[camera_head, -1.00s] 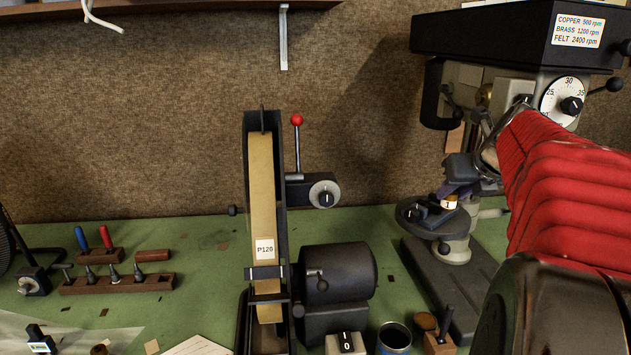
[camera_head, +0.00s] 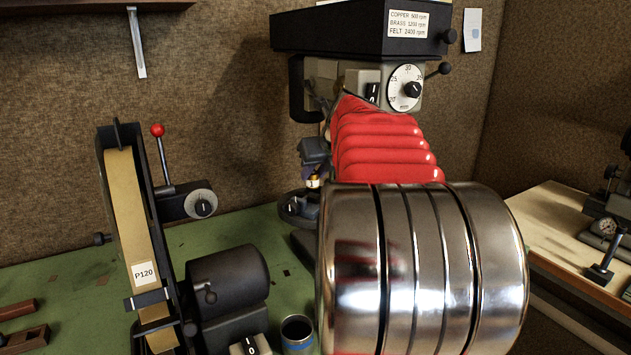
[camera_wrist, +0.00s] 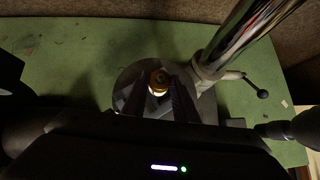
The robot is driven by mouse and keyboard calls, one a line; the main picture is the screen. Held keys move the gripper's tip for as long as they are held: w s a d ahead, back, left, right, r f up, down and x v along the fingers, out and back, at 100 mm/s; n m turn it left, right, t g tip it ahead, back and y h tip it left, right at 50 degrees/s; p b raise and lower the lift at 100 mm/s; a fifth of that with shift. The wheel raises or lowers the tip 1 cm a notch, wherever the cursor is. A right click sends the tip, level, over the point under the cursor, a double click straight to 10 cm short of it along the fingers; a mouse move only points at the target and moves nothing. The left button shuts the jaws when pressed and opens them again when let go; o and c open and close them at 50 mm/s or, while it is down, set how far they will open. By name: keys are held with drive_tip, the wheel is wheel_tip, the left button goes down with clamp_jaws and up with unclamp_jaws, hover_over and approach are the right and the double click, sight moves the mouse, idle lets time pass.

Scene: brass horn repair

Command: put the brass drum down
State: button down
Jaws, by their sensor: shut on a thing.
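The brass drum (camera_wrist: 159,78) is a small brass-coloured cylinder with a pale band, seen from above in the wrist view. My gripper (camera_wrist: 158,92) is shut on it, with one dark finger on each side. Below it is the round grey table (camera_wrist: 123,82) of the drill press. In the head view the drum (camera_head: 313,182) shows small and partly hidden just above that table (camera_head: 290,213). I cannot tell whether the drum touches the table. My own arm covers much of the drill press there.
The drill press head (camera_head: 365,32) overhangs the table, and its bright column (camera_wrist: 245,35) rises beside the drum. A belt sander (camera_head: 130,205) with a dark motor (camera_head: 228,280) stands left. An open tin (camera_head: 297,333) is in front. Green bench surface (camera_wrist: 60,50) is free around the press.

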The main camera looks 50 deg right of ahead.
drive_tip(key=shift+f, duration=1.3)
drive_tip(key=shift+f, duration=0.1)
drive_tip(key=c, duration=1.4)
unclamp_jaws()
drive_tip(key=v, duration=1.2)
drive_tip(key=shift+s, duration=0.1)
